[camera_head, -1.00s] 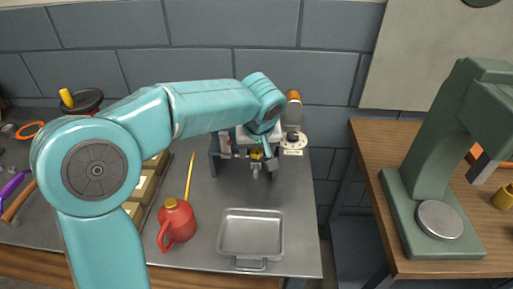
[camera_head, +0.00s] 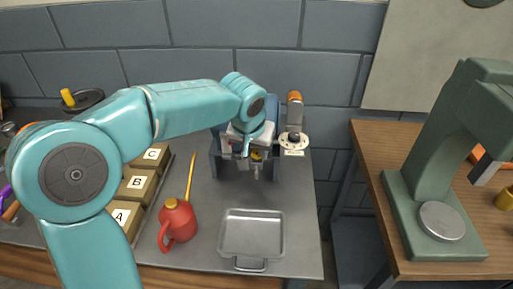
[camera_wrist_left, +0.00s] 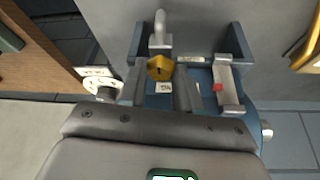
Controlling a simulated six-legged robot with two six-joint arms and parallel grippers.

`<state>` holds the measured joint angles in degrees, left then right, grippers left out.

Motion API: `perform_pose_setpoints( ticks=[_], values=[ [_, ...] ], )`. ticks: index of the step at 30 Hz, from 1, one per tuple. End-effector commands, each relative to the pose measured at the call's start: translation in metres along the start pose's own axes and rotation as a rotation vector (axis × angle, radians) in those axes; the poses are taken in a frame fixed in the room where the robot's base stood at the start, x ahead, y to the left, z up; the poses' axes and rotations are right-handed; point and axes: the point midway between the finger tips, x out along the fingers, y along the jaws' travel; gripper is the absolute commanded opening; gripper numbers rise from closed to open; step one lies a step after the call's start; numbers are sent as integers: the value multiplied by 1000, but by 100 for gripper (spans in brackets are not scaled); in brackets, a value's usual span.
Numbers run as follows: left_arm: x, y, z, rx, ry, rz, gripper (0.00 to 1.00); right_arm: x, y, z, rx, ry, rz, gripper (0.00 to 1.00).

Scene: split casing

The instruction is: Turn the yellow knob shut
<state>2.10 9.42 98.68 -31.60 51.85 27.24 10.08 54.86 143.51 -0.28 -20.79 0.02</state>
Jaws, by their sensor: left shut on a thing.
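The yellow knob (camera_wrist_left: 160,67) sits on a grey pipe fitting (camera_wrist_left: 160,32) in the left wrist view. In the head view the knob (camera_head: 257,155) is a small yellow spot at the front of the blue-grey fixture (camera_head: 216,157). My left gripper (camera_wrist_left: 159,76) has one finger on each side of the knob and is shut on it. In the head view my left wrist partly covers the fixture, and the fingers are hard to make out. My right gripper is not in view.
An empty metal tray (camera_head: 251,262) and a red oil can (camera_head: 178,222) stand in front. Lettered boxes (camera_head: 137,184) are at the left. A grey post with an orange top (camera_head: 294,113) stands right of the fixture. A green press (camera_head: 428,165) is on the wooden table.

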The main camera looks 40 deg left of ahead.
Motion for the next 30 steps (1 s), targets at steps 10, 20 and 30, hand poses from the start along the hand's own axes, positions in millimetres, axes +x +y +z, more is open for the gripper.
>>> perform_pose_setpoints(
  ticks=[10,20,30],
  values=[
    [-1,0,-1,1,2,-1,59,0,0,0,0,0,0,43],
    [-10,0,-1,0,4,0,59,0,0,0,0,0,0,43],
    [-94,1,-2,0,8,3,59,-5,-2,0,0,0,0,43]
  ],
)
